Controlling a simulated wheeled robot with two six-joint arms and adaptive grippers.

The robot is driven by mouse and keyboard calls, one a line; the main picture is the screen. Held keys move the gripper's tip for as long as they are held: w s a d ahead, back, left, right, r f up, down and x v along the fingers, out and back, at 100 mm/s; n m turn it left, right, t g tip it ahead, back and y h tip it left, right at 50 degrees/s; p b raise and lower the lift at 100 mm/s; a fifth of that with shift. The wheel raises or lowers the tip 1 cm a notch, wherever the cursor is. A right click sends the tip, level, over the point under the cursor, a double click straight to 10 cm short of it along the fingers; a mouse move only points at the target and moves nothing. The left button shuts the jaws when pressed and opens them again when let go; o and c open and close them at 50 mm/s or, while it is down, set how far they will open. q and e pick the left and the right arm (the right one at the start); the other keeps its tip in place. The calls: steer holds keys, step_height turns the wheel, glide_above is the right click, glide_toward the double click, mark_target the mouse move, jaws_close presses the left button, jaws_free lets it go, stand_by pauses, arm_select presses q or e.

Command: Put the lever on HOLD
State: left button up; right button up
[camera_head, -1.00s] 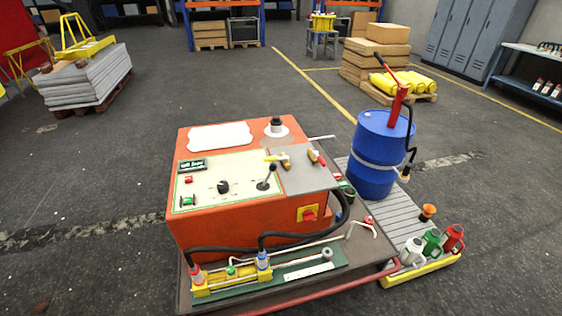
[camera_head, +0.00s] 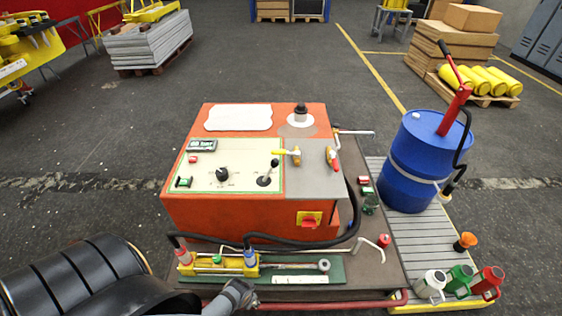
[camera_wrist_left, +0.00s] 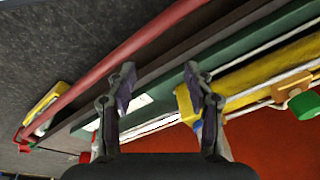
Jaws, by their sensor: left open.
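The lever (camera_head: 268,175) is a short black stick with a round knob, on the cream control panel (camera_head: 240,164) of the orange machine (camera_head: 235,209). It leans toward the upper right. A HOLD mark cannot be read at this size. My left gripper (camera_head: 238,293) is at the machine's front edge, well below and apart from the lever. In the left wrist view, its two fingers (camera_wrist_left: 158,75) are spread with nothing held. Beyond them lie the green base plate (camera_wrist_left: 180,80) and yellow cylinder block (camera_wrist_left: 245,85). The lever is not in that view. My right gripper is not in view.
A black dial (camera_head: 222,173) and yellow-handled valve (camera_head: 288,153) flank the lever. Black hoses (camera_head: 310,242) loop along the machine's front. A red rail (camera_head: 330,300) runs along the front edge. A blue drum (camera_head: 412,165) stands at right, beside oil cans (camera_head: 460,280).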

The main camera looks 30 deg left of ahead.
mark_target(274, 165)
arm_select(q)
steer(key=w+a+r+m+t+y, duration=0.15)
steer(key=w+r, duration=0.35)
steer(key=r, duration=0.6)
steer(key=w+a+r+m+t+y, duration=0.15)
steer(key=w+r, duration=0.25)
steer(key=r, duration=0.7)
steer(key=w+a+r+m+t+y+b, duration=0.1)
steer(key=w+a+r+m+t+y, duration=0.55)
steer(key=w+r+m, duration=0.55)
steer(key=w+d+r+m+t+h, duration=0.25)
steer(key=d+m+t, duration=0.2)
steer(key=m, duration=1.25)
steer(key=shift+h, duration=0.4)
steer(key=p+x, duration=0.1)
steer(key=x, duration=1)
steer(key=shift+f, duration=0.2)
